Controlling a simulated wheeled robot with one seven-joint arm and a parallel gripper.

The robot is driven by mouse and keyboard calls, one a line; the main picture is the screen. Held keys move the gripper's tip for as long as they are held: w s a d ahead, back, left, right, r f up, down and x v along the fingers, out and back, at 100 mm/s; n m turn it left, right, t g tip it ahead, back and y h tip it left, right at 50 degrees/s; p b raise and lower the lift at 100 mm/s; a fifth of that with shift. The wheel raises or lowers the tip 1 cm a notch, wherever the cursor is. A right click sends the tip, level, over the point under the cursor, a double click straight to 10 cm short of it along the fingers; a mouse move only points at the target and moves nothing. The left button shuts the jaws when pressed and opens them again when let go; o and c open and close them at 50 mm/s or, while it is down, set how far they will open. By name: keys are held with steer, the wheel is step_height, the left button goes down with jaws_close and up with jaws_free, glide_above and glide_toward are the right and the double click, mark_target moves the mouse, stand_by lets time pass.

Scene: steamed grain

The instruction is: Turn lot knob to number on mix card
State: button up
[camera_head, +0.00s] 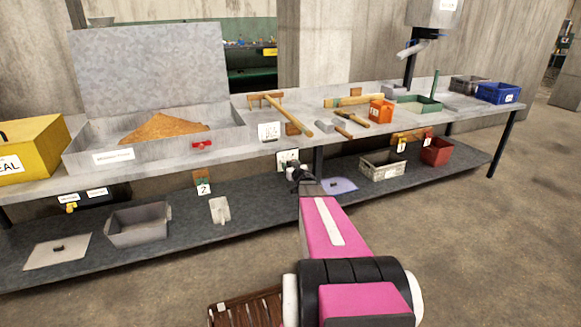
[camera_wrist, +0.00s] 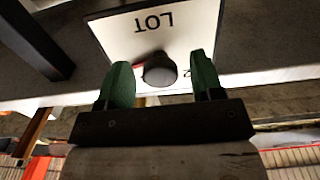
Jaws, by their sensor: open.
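A white plate marked LOT (camera_wrist: 125,32) shows upside down in the wrist view, with a dark round knob (camera_wrist: 160,70) at its edge. Part of a number shows beside the right finger; the other markings are hidden. My gripper (camera_wrist: 160,64) is open, its two green fingers on either side of the knob, with visible gaps. In the head view my gripper (camera_head: 300,172) is at the bench's front, beside the partly hidden white plate (camera_head: 284,158). A white card (camera_head: 268,131) stands on the bench edge above; its writing is too small to read, and I cannot tell whether it is the mix card.
The bench holds a metal bin (camera_head: 80,150) of grain, a yellow box (camera_head: 32,150), wooden tools (camera_head: 290,115), an orange block (camera_head: 381,111) and a blue bin (camera_head: 497,93). The floor at right is clear.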

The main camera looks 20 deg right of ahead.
steer(key=shift+c, duration=0.2)
steer(key=c, duration=0.9)
steer(key=shift+o, duration=0.2)
steer(key=shift+n, duration=3.8)
steer(key=o, duration=0.9)
